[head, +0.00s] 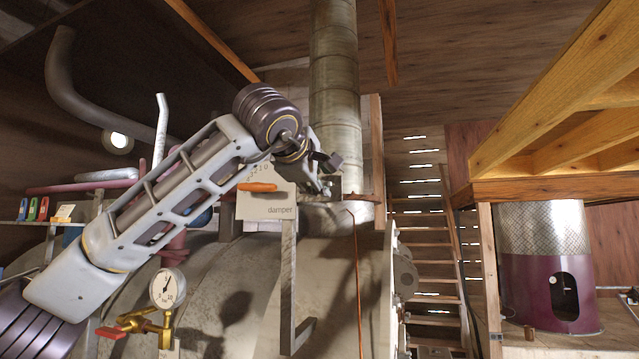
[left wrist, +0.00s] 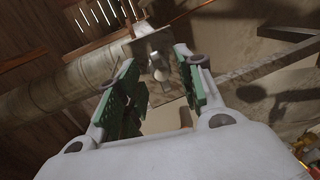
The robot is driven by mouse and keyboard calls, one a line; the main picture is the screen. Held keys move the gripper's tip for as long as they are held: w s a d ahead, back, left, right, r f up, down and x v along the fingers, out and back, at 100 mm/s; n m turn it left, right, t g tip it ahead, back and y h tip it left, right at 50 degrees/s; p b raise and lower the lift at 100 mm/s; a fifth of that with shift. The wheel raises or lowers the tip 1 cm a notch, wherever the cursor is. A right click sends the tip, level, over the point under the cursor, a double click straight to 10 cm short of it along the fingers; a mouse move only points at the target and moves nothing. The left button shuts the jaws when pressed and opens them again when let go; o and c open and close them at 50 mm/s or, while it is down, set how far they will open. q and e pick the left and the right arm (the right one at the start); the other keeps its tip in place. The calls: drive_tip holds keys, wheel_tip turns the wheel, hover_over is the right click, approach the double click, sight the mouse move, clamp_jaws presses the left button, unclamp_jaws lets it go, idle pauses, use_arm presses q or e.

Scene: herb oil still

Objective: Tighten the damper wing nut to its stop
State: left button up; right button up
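The damper plate (head: 268,205), white with a scale and the word "damper", is fixed in front of the flue pipe (head: 335,90). An orange handle (head: 257,187) lies across it. My left gripper (head: 322,178) is at the plate's right side, close to the pipe. In the left wrist view my left gripper (left wrist: 160,85) is open, with a wide gap between its green pads. A small pale metal piece, apparently the wing nut (left wrist: 158,67), shows in line with the gap, beyond or between the fingertips; I cannot tell which. My right gripper is out of view.
A pressure gauge (head: 167,288) and a brass valve with red handles (head: 140,325) are below my left arm. A wooden ladder (head: 428,265), a timber platform (head: 560,187) and a purple-based drum (head: 545,270) stand at the right.

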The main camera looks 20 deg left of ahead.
use_arm(q)
drive_tip(key=s+r, duration=0.2)
drive_tip(key=s, duration=0.8)
drive_tip(key=shift+f, duration=0.1)
idle(0.5)
